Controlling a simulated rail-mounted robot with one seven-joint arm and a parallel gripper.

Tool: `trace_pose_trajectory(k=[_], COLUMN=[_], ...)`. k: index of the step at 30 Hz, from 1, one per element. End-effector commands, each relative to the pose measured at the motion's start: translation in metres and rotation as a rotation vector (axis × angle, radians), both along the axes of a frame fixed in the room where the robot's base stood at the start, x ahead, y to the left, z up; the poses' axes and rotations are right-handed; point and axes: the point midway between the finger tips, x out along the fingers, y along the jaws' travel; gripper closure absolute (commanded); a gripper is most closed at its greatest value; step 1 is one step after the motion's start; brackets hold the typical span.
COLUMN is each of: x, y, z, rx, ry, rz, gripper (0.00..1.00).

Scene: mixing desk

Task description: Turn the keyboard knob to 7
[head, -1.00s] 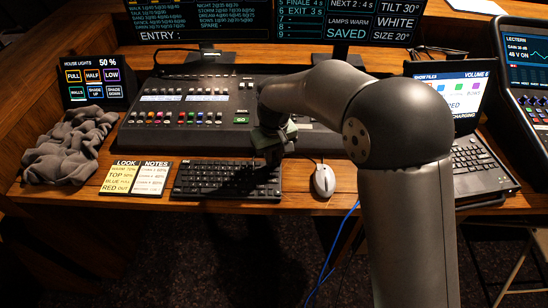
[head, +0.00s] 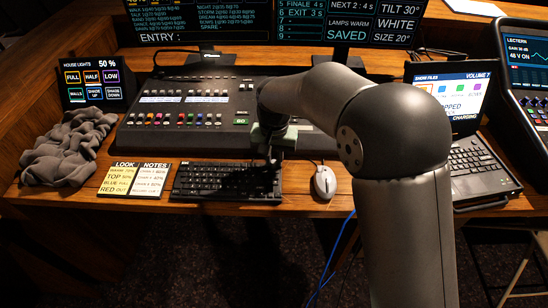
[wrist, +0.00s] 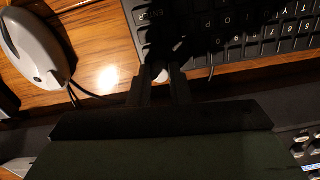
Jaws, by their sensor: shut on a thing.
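The black keyboard (head: 215,182) lies near the front edge of the desk and also shows upside down in the wrist view (wrist: 235,30). My gripper (head: 271,163) points down at the keyboard's back right corner. In the wrist view my gripper (wrist: 159,82) is shut on the keyboard knob (wrist: 162,75), a small part of which shows pale between the dark fingertips. The rest of the knob is hidden, and its angle cannot be read. The laptop screen (head: 455,98) at the right reads "VOLUME 7".
A white mouse (head: 324,182) lies just right of the keyboard, with its cable behind. The mixing desk (head: 180,140) stands close behind the keyboard. Note cards (head: 134,179) and a crumpled grey cloth (head: 68,150) lie to the left.

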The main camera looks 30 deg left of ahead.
Motion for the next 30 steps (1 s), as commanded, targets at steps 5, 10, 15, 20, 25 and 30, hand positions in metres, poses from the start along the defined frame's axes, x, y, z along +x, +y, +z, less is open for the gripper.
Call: trace_pose_trajectory(k=[5, 10, 15, 20, 25, 30], x=[0.0, 0.0, 0.0, 0.0, 0.0, 0.0], y=[0.0, 0.0, 0.0, 0.0, 0.0, 0.0], z=[0.001, 0.001, 0.001, 0.0, 0.004, 0.026], rx=[0.0, 0.0, 0.0, 0.0, 0.001, 0.002], ry=[-0.001, -0.001, -0.001, -0.001, -0.001, -0.002], rz=[-0.007, -0.006, -0.005, -0.005, -0.005, -0.005], gripper=[1.0, 1.0, 0.6, 0.6, 0.6, 0.6])
